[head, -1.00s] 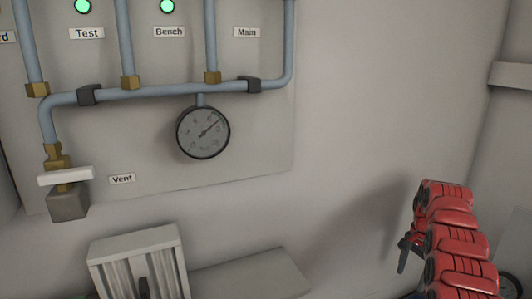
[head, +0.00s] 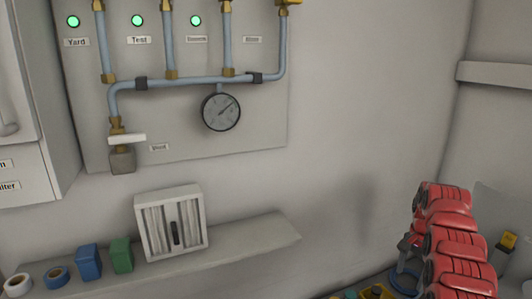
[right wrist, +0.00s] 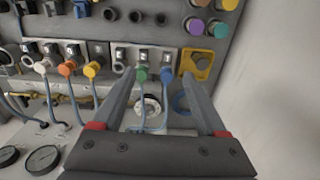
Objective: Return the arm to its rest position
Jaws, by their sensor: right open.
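My right arm (head: 448,235) is red and folded at the lower right of the head view. My right gripper (head: 408,243) shows there as a small dark shape, partly hidden by the arm. In the right wrist view, the right gripper (right wrist: 158,82) has its two grey fingers spread apart, with nothing held between them. A green plug (right wrist: 141,74) and a blue plug (right wrist: 167,75) on hoses appear beyond the gap between the fingers. My left gripper is not in view.
A wall panel carries blue pipes (head: 185,82), a pressure gauge (head: 221,112) and green lights. Below, a shelf (head: 255,238) holds a louvred box (head: 171,222), blue and green boxes and tape rolls. In the right wrist view, orange (right wrist: 67,68) and yellow plugs and gauges (right wrist: 44,159) are at left.

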